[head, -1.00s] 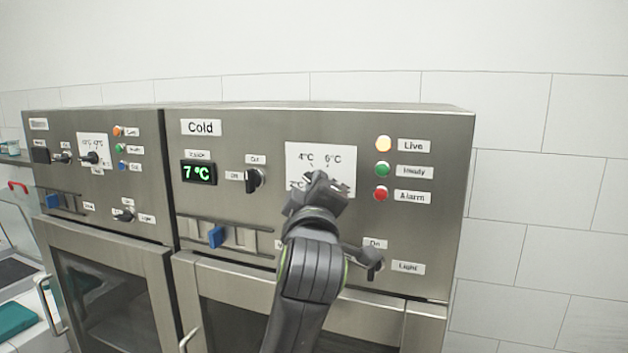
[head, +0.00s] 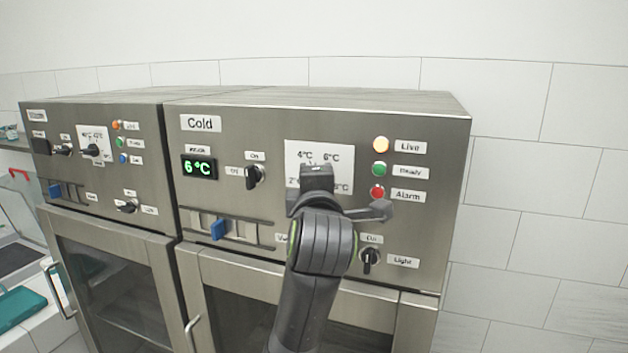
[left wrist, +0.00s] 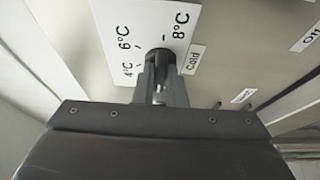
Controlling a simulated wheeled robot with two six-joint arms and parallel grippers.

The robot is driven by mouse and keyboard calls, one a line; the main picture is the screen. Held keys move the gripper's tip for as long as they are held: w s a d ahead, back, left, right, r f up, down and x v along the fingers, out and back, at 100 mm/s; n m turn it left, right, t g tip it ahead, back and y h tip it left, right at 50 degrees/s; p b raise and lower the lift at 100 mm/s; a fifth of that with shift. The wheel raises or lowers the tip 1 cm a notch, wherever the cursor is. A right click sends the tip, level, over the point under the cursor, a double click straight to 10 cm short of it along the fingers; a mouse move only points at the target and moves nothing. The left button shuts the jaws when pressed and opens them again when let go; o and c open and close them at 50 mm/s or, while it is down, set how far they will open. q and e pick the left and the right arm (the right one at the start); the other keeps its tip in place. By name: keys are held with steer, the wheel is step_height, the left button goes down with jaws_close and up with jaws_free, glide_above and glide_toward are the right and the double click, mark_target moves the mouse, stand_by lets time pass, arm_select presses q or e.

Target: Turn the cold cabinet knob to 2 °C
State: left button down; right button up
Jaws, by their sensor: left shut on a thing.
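The cold cabinet (head: 228,136) has a dark temperature knob, hidden behind my gripper in the head view. In the left wrist view the knob (left wrist: 158,60) sits between my fingertips, on a white dial plate (left wrist: 112,32) with 4, 6 and 8 °C visible. Which mark the knob points to I cannot tell. The plate (head: 340,165) also shows in the head view, with the 2 °C mark partly covered. My left gripper (head: 318,172) is shut on the knob. The green display (head: 199,167) reads 6 °C. My right gripper is not in view.
A black switch (head: 255,176) is left of the dial plate. Yellow, green and red lamps (head: 380,169) are on its right. The Light switch (head: 370,260) is below. A blue slider (head: 219,229) is at lower left. Another cabinet (head: 84,178) stands at left.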

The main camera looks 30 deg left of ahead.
arm_select(q)
steer(key=shift+r, duration=0.2)
steer(key=c, duration=1.5)
jaws_free()
steer(key=shift+w+f, duration=0.1)
steer(key=shift+f, duration=0.05)
steer(key=b+v, duration=1)
steer(key=v, duration=0.7)
steer(key=shift+d, duration=0.1)
